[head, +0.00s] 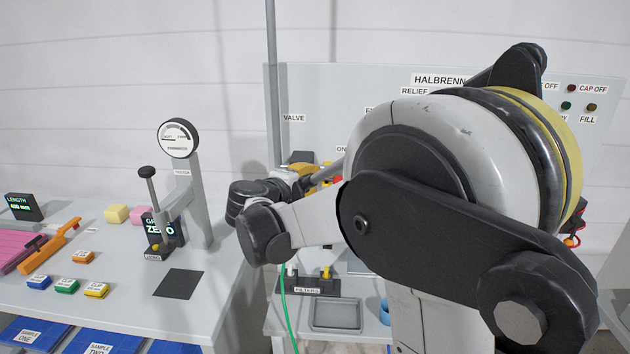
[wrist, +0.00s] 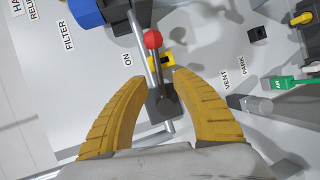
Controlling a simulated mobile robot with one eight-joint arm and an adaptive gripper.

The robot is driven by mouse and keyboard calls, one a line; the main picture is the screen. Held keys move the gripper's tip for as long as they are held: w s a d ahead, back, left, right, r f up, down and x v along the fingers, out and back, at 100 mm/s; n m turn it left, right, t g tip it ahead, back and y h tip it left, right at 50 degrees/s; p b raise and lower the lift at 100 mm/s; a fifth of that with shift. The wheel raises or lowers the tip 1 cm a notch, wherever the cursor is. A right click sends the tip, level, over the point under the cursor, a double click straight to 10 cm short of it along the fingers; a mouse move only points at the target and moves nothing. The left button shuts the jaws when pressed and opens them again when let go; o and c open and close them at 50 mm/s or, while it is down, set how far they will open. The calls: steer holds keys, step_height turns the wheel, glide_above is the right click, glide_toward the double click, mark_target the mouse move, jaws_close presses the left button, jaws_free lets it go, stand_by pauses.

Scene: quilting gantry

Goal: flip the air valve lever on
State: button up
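The air valve lever has a red ball knob (wrist: 152,39) on a metal rod in the wrist view. The rod runs down to a dark valve block (wrist: 165,104) on the light panel. An "ON" label (wrist: 127,59) is left of the lever and a "VENT" label (wrist: 225,81) is right of it. My gripper (wrist: 157,80) is open, its two yellow fingers spread to either side of the lever's lower part and the block. I cannot tell whether either finger touches. In the head view my arm hides most of the valve.
A blue part (wrist: 87,12) sits at the wrist view's upper left. A green connector (wrist: 297,82) is at the right near "PARK".

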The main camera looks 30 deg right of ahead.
mark_target(316, 178)
steer(key=shift+x, duration=1.6)
jaws_close()
steer(key=shift+r+n+h+b, duration=0.3)
steer(key=shift+r+n+h, duration=0.15)
steer(key=shift+n, duration=0.25)
jaws_free()
